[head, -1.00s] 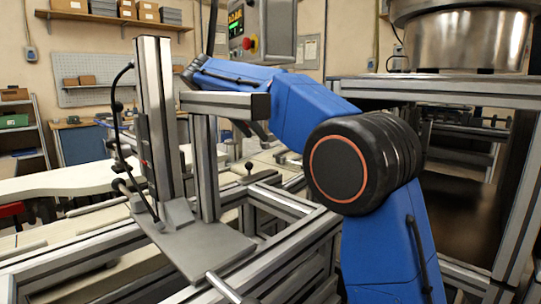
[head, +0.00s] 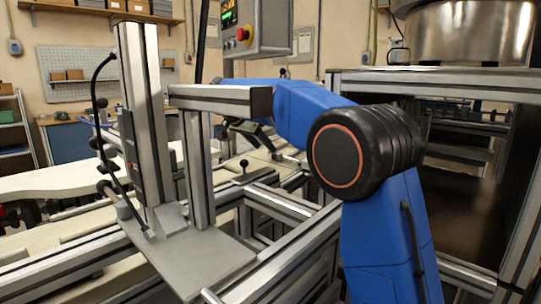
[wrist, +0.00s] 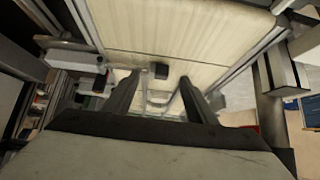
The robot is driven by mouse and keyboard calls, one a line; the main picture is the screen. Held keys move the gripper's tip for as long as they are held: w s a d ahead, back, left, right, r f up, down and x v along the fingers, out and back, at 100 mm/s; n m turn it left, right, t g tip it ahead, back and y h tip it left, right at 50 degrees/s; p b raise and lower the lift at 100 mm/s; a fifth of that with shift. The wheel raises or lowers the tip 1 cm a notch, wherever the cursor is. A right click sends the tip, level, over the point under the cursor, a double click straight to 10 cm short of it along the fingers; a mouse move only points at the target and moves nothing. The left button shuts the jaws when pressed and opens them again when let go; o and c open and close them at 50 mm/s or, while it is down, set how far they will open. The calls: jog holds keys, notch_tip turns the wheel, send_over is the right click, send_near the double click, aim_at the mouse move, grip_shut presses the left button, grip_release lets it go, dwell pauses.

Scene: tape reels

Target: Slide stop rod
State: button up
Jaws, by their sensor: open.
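My gripper (wrist: 159,78) is open in the wrist view, its two dark fingers apart with nothing held between them. A small dark block (wrist: 159,70) shows between the fingertips, against the pale belt surface; I cannot tell if it is part of the stop rod. My gripper is mostly hidden there behind the aluminium crossbeam and my blue arm.
An aluminium post (head: 143,110) with a crossbeam (head: 220,99) stands on a grey plate (head: 200,262), close to my arm. A control box with a red button (head: 241,34) hangs behind. A steel bowl (head: 470,45) sits on a frame at right. Pale belts (head: 60,183) lie at left.

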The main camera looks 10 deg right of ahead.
aim_at(275, 158)
jog(key=x, duration=0.6)
jog(key=shift+w+d+f, duration=0.15)
jog(key=shift+d+f, duration=0.05)
